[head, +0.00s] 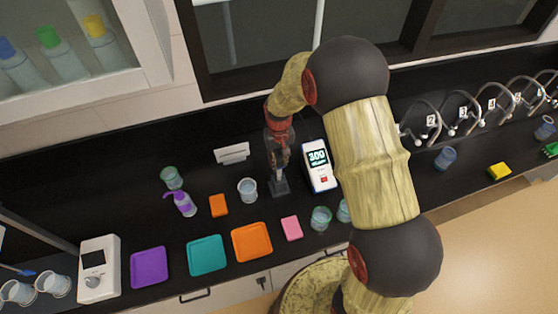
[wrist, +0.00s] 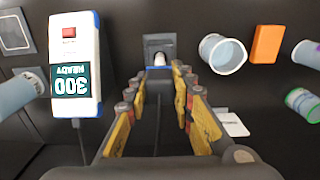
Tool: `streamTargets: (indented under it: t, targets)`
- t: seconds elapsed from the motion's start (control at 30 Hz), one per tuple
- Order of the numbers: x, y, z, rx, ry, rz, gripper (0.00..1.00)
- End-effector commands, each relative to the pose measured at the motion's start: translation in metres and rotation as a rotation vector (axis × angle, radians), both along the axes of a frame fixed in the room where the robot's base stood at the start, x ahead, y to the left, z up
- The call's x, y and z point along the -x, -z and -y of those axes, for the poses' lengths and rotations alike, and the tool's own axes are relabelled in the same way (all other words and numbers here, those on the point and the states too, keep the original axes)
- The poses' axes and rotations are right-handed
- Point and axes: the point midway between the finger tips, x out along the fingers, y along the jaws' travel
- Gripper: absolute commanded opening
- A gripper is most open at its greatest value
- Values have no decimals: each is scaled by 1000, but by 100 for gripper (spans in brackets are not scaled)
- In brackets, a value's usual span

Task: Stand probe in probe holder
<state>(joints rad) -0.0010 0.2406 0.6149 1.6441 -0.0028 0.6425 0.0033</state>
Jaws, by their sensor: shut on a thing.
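The probe holder is a small dark grey block (head: 280,188) on the black counter, left of the meter. It also shows in the wrist view (wrist: 152,42), straight ahead of the fingertips. My gripper (head: 279,160) points down over the holder and is shut on the probe. In the wrist view, the probe's pale end (wrist: 160,59) shows just beyond my fingertips (wrist: 160,72), in line with the holder. The rest of the probe is mostly hidden by the fingers. I cannot tell whether the probe's end is inside the holder or just above it.
The white and blue meter (head: 318,166) reading 300 READY stands close right of the holder. A clear beaker (head: 247,190) is close on the left. An orange block (head: 218,205), an orange tray (head: 252,242) and a pink block (head: 291,228) lie nearby.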

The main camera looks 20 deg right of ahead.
Motion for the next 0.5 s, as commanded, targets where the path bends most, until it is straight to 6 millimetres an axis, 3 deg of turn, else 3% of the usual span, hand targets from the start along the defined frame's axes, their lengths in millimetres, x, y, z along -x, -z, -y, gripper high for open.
streamTargets:
  t: [0.5]
  targets:
    - [0, 25, 0, 0, 0, 1, 1]
